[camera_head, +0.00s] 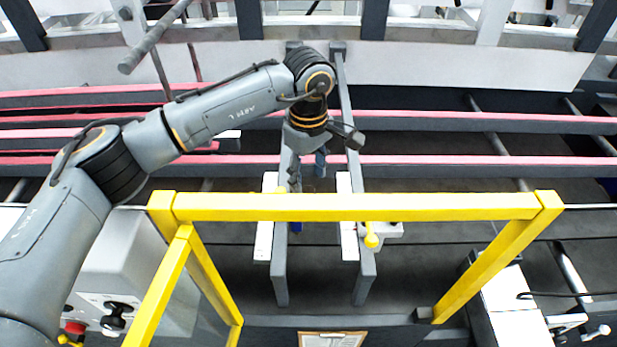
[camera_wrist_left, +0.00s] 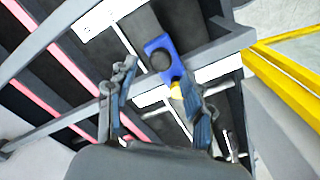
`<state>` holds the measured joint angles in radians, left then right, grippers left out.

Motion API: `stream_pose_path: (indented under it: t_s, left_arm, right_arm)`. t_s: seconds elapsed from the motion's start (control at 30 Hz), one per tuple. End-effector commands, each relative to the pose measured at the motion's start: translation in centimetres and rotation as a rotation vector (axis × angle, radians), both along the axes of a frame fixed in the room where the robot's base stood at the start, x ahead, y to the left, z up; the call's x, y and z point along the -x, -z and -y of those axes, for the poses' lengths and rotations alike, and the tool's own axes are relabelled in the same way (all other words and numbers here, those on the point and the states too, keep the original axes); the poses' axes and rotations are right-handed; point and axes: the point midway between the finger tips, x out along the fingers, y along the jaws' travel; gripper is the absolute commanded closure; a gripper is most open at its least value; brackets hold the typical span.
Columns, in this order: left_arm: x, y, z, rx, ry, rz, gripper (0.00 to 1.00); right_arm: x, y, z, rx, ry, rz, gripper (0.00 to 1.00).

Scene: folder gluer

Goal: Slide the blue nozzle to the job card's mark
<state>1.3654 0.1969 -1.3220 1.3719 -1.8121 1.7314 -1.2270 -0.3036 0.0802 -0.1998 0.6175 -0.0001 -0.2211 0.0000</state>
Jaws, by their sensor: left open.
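The blue nozzle (camera_wrist_left: 157,44), a blue block with a dark round opening or knob, sits by a rail in the left wrist view, just beyond my left fingertips. In the head view only a sliver of blue (camera_head: 296,227) shows below the yellow bar. My left gripper (camera_head: 308,172) points down over the two rails; its open fingers (camera_wrist_left: 160,75) stand either side of the line to the nozzle, with no grip on it visible. A clipboard, probably the job card (camera_head: 333,340), is cut off at the bottom edge; its writing is unreadable. My right gripper is out of view.
A yellow guard frame (camera_head: 350,207) crosses in front of the rails. White strips (camera_head: 264,240) run along the rails. A yellow knob (camera_head: 371,237) is by the right rail. Pink belts (camera_head: 450,163) lie behind. A grey control box (camera_head: 130,285) stands at lower left.

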Motion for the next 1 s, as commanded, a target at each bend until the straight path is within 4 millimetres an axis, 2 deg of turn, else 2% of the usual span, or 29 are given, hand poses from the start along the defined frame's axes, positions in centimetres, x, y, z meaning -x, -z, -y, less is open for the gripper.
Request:
stream_pose_path:
  t_s: [0.03, 0.1, 0.3, 0.63, 0.8, 0.9, 1.0]
  left_arm:
    - [0.1, 0.6, 0.0, -0.001, -0.001, -0.004, 0.48]
    - [0.1, 1.7, 0.0, 0.0, -0.001, -0.003, 0.48]
    - [0.0, 3.7, 0.0, 0.001, -0.002, -0.001, 0.48]
    - [0.0, 4.1, 0.0, 0.001, -0.001, 0.001, 0.48]
    - [0.0, 4.1, 0.0, 0.001, -0.001, 0.001, 0.83]
    - [0.0, 4.1, 0.0, 0.001, -0.001, 0.001, 1.0]
    - [0.0, 4.1, 0.0, 0.001, -0.001, 0.001, 1.0]
  right_arm:
    - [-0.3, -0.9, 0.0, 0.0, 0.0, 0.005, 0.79]
    - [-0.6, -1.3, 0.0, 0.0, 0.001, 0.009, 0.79]
    - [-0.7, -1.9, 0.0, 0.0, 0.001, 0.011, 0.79]
    - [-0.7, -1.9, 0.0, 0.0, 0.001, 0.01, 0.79]
    - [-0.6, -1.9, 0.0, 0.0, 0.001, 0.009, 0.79]
    - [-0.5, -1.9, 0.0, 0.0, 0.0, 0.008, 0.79]
    - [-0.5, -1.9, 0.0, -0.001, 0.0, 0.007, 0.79]
